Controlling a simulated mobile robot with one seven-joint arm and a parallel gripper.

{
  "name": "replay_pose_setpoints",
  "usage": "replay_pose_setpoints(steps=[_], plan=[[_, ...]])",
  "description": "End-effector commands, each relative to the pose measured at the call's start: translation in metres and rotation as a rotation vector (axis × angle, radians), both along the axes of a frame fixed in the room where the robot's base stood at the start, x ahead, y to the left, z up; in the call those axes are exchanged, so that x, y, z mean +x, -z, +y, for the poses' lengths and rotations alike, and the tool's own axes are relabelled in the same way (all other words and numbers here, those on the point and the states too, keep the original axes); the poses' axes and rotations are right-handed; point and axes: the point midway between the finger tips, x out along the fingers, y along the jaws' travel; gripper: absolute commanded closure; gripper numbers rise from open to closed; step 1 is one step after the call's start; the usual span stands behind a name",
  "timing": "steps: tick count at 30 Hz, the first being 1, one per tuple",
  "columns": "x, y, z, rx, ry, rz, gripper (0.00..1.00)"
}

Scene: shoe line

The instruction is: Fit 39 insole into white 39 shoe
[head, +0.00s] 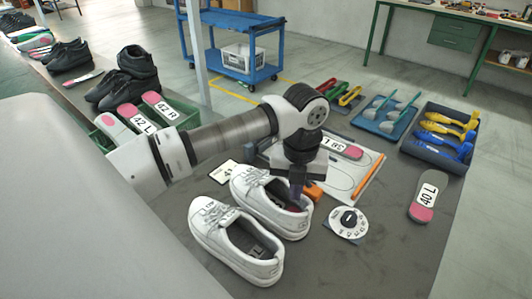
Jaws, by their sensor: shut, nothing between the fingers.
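Two white lace-up shoes stand side by side on the dark table, a front one (215,235) and a rear one (262,207). Their size marks are not readable. A small pale mark shows inside the heel of the front shoe; I cannot tell whether it is on an insole. My gripper (297,191) points down at the heel opening of the rear shoe. It is shut and empty; its tips overlap the opening, and contact is unclear. No insole clearly reads 39. A pink-and-grey insole (353,152) behind my gripper has an upside-down, partly hidden label.
A 40 L insole (422,212) lies at right. Trays of blue (366,126) and yellow-and-blue (407,147) tools stand behind. A green crate (92,139) holds 42 insoles. The front right table is clear.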

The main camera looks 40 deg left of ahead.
Motion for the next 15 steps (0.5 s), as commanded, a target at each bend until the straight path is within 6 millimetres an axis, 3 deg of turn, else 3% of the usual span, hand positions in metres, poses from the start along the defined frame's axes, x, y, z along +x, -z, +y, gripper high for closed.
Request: replay_pose_setpoints(steps=[15], plan=[[0.0,0.014,0.002,0.0,-0.001,0.0,1.0]])
